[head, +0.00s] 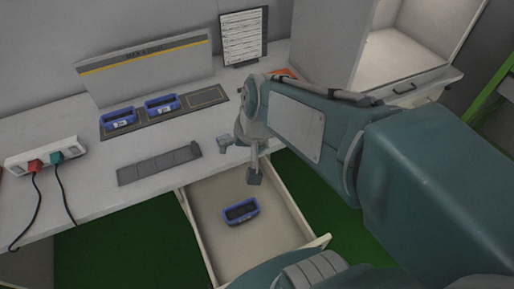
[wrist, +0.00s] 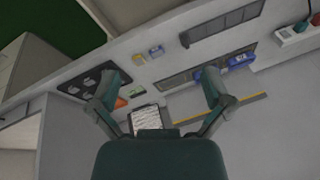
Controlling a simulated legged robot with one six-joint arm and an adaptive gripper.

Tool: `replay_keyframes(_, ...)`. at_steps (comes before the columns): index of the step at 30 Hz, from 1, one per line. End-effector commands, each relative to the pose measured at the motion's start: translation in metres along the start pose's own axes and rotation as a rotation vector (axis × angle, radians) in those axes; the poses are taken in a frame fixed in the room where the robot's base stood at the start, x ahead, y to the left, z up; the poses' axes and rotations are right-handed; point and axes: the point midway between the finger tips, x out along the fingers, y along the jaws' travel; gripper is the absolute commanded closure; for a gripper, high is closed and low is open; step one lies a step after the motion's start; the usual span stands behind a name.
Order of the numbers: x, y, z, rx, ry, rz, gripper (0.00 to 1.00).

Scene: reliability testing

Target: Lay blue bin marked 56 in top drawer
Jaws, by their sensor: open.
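A blue bin (head: 240,211) lies inside the open drawer (head: 222,258) under the desk; any number on it is too small to read. Two more blue bins, a left one (head: 118,119) and a right one (head: 162,104), sit on the dark mat on the desk, with white labels I cannot read. The wrist view also shows a blue bin (wrist: 241,60), with another partly behind a finger. My gripper (head: 239,161) is open and empty, above the drawer's back end near the desk's front edge, apart from all the bins. Its spread fingers show in the wrist view (wrist: 160,78).
A grey slotted strip (head: 158,164) lies on the desk left of my gripper. A power strip (head: 46,156) with red and green plugs stands at the left. A panel (head: 147,66) and paper stand (head: 243,37) stand behind. A black tray (wrist: 88,82) shows in the wrist view.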

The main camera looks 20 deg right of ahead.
Motion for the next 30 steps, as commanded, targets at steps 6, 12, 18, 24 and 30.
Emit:
replay_keyframes(6, -0.052, 0.005, 0.031, -0.222, 0.125, 0.057, 0.0)
replay_keyframes(12, -0.075, 0.013, 0.05, -0.334, 0.19, 0.103, 0.0)
replay_keyframes(18, -0.078, 0.015, 0.052, -0.352, 0.199, 0.113, 0.0)
replay_keyframes(24, -0.078, 0.015, 0.052, -0.35, 0.199, 0.112, 0.0)
replay_keyframes(30, -0.078, 0.015, 0.052, -0.349, 0.199, 0.112, 0.0)
